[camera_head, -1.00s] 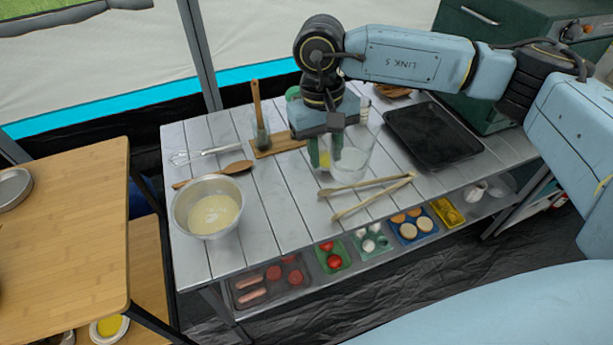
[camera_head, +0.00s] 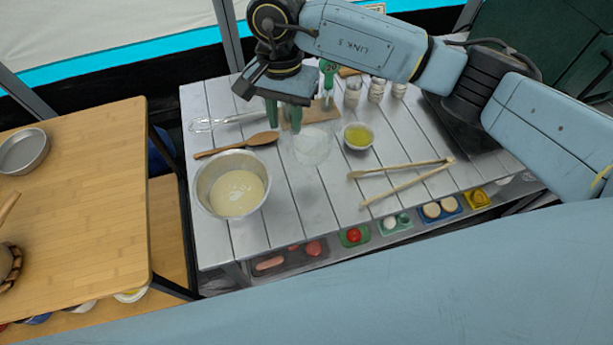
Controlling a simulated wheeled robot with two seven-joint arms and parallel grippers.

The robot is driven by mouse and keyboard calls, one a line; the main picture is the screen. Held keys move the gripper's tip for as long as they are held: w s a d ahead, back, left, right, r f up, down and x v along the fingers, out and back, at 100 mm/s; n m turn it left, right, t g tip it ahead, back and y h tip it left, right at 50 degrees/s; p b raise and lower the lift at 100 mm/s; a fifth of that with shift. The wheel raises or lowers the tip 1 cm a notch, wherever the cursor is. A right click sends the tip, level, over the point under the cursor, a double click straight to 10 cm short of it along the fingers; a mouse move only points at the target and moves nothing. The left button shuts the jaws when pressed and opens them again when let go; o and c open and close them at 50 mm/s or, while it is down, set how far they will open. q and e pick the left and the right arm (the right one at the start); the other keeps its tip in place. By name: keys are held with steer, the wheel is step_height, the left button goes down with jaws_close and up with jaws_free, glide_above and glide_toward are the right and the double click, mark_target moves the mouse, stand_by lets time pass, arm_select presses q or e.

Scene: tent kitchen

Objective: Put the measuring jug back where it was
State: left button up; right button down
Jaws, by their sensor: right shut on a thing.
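The clear measuring jug (camera_head: 313,147) shows over the white slatted table, between the mixing bowl of batter (camera_head: 205,187) and a small bowl of yellow liquid (camera_head: 358,137). My right gripper (camera_head: 284,116) points down with its green fingers at the jug's upper left side and is shut on it. The fingers partly cover the jug's near-left edge. I cannot tell whether the jug's base touches the table. My left gripper is not in view.
A wooden spoon (camera_head: 238,145) and a whisk (camera_head: 226,121) lie left of the jug. Wooden tongs (camera_head: 408,182) lie to the right. A wooden board (camera_head: 312,113) and several glass jars (camera_head: 376,90) stand behind. The table in front of the jug is clear.

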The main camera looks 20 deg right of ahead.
steer(key=shift+a+f, duration=0.25)
steer(key=shift+a, duration=0.15)
steer(key=shift+m, duration=0.3)
step_height(320, 180, down, 10)
steer(key=shift+r, duration=0.2)
steer(key=shift+f, duration=0.1)
steer(key=c, duration=1.1)
jaws_free()
steer(key=shift+o, duration=0.2)
steer(key=r, duration=0.4)
steer(key=w+r, duration=0.1)
steer(key=r, duration=0.7)
steer(key=shift+w+d, duration=0.2)
steer(key=shift+d, duration=0.05)
